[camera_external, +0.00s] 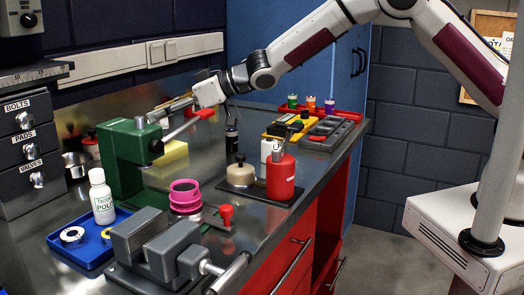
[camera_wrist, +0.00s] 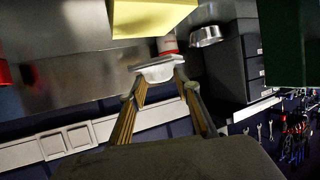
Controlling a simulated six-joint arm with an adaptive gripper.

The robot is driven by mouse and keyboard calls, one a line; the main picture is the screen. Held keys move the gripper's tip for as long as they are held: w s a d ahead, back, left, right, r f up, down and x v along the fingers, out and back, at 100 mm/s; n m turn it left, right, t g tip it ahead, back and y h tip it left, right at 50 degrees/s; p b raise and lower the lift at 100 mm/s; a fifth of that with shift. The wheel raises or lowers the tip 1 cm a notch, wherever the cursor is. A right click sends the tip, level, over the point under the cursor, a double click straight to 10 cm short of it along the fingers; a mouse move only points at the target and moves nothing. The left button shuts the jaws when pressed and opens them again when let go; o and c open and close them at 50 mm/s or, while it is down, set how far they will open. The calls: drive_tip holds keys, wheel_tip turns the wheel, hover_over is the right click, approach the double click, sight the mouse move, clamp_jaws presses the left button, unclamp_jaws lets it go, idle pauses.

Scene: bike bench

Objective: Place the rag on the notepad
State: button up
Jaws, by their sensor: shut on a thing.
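My gripper (camera_wrist: 158,76) is shut on a pale grey-white piece, seemingly the rag (camera_wrist: 158,69), held between its fingertips in the wrist view. In the external view my gripper (camera_external: 162,111) is above the bench beside the top of the green press; the rag cannot be made out there. A yellow pad, seemingly the notepad (camera_external: 173,152), lies on the bench right of the press, partly hidden by it. The notepad also shows at the top of the wrist view (camera_wrist: 150,16), apart from the rag.
The green press (camera_external: 122,160) and its red-tipped lever (camera_external: 188,126) stand close to my gripper. A metal bowl (camera_wrist: 206,36) is near the drawer cabinet (camera_wrist: 238,68). Pink rings (camera_external: 185,197), a red bottle (camera_external: 280,176) and a vise (camera_external: 165,247) occupy the nearer bench.

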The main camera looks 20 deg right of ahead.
drive_tip(key=shift+f, duration=0.6)
drive_tip(key=shift+f, duration=1.9)
drive_tip(key=shift+f, duration=0.1)
drive_tip(key=o, duration=0.9)
drive_tip(key=shift+o, duration=0.2)
drive_tip(key=shift+v, duration=0.8)
drive_tip(key=v, duration=1)
drive_tip(key=shift+d, duration=0.2)
